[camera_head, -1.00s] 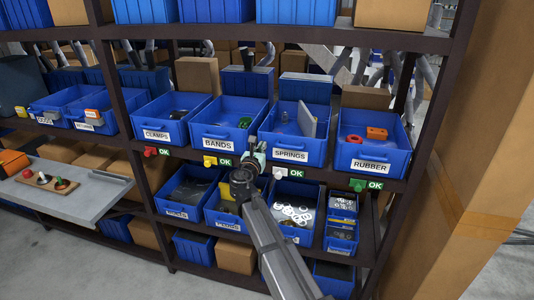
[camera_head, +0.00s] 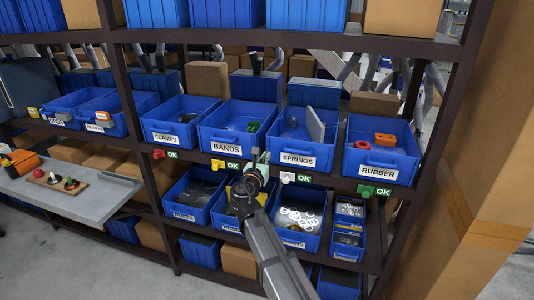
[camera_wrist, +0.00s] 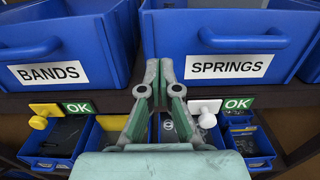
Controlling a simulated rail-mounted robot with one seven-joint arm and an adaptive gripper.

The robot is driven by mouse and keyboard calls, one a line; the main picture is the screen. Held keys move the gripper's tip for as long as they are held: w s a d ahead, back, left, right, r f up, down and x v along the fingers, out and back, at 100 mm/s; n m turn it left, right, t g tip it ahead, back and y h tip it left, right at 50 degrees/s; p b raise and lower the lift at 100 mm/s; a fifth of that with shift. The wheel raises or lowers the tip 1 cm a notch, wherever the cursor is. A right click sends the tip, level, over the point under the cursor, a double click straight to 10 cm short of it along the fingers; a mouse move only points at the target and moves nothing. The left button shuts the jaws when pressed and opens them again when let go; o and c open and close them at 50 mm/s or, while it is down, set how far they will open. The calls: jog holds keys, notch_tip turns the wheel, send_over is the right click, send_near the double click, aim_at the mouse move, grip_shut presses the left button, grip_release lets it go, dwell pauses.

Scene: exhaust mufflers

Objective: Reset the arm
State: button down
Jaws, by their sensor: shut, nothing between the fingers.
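My gripper (camera_head: 261,157) is at the shelf front, between the blue BANDS bin (camera_head: 229,137) and the blue SPRINGS bin (camera_head: 293,151). In the wrist view my gripper (camera_wrist: 159,68) has its fingertips together with nothing between them. The fingertips overlap the gap between the two labelled bins in that view; I cannot tell whether they touch anything. The yellow tag (camera_wrist: 45,111) sits below BANDS and the white tag (camera_wrist: 205,110) below SPRINGS, each beside a green OK sign.
The CLAMPS bin (camera_head: 176,131) is at left and the RUBBER bin (camera_head: 379,160) at right. Lower bins (camera_head: 295,227) sit close under my gripper. A grey side table (camera_head: 65,196) with a small board stands at left. A brown cardboard surface (camera_head: 475,180) borders the right.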

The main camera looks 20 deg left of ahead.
jog(key=s+d+b, duration=0.1)
jog(key=s+b, duration=0.1)
jog(key=s, duration=0.7)
jog(key=s+d+f+m+g+h, duration=0.2)
jog(key=s+d+f+m+g, duration=0.15)
jog(key=d+f+m, duration=0.8)
jog(key=s+d+f+m+g+h, duration=0.1)
jog(key=s+d+f+m+g, duration=0.35)
jog(key=f, duration=1.15)
jog(key=s+d+f+m+g+h, duration=0.2)
jog(key=d+f+m+g, duration=0.3)
jog(key=d+f+m, duration=0.6)
jog(key=s+d+f+m+g, duration=0.4)
jog(key=s+d+f+g, duration=0.2)
jog(key=s+d+f, duration=0.65)
jog(key=s+d+f+m+g+y, duration=0.1)
jog(key=s+d+f+m+g, duration=0.2)
jog(key=s, duration=0.8)
jog(key=s+d+f+m+g+y, duration=0.2)
jog(key=s+d+f, duration=0.4)
jog(key=s, duration=0.4)
jog(key=shift+s+d+f+m+g, duration=0.15)
jog(key=shift+s+f+m+g, duration=0.05)
jog(key=shift+s+m+g, duration=0.25)
jog(key=shift+w, duration=0.15)
